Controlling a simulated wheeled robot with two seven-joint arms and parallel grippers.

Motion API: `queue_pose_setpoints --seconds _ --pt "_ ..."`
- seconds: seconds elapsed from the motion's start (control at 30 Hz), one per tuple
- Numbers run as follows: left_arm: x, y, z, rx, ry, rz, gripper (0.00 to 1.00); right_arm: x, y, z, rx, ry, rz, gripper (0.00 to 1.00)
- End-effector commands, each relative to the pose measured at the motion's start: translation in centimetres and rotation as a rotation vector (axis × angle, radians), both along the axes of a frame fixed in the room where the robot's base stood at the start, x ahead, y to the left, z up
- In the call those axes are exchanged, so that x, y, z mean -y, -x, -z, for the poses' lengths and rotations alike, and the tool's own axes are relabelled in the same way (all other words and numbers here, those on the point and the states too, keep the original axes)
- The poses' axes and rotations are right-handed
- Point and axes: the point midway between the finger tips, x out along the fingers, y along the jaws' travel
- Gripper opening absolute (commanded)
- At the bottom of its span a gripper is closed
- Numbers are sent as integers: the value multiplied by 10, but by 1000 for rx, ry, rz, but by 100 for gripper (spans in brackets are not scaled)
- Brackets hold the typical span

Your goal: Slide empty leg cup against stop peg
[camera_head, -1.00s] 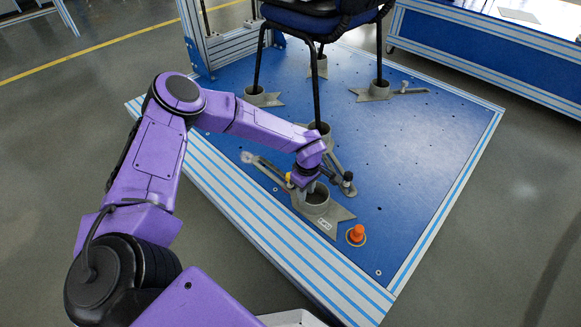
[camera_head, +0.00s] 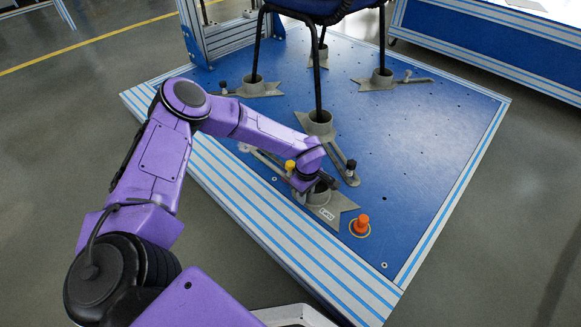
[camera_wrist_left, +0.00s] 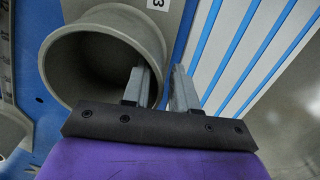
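The empty leg cup (camera_head: 322,198) is a grey ring on a notched plate with a white label, near the front corner of the blue platform. The orange stop peg (camera_head: 361,225) stands to its right, apart from the plate. My left gripper (camera_head: 318,185) is down at the cup's rim. In the left wrist view the cup (camera_wrist_left: 75,60) opens at left. My left gripper's fingers (camera_wrist_left: 162,88) stand apart astride the cup wall, one inside and one outside. Firm contact with the wall is not clear. My right gripper is not in view.
A chair leg stands in another cup (camera_head: 318,123) behind the empty one. Yellow (camera_head: 290,165) and black (camera_head: 351,166) knobs sit on clamp bars close to my gripper. The platform's striped edge (camera_head: 270,232) runs in front. The blue surface at right is clear.

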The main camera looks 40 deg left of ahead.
Motion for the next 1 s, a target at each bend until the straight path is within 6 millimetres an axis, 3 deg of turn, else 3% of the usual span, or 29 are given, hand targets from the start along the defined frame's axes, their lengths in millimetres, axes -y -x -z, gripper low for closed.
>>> queue_pose_setpoints --seconds 0.03,0.07,0.1,0.47,1.0 --pt "0 0 0 0 0 0 10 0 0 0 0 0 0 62" --pt "0 0 0 0 0 0 0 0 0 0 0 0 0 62" --pt "0 0 0 0 0 0 0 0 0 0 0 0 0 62" --pt "1 0 0 0 0 0 0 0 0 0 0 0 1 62" --pt "33 4 0 0 1 4 0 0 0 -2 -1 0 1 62"
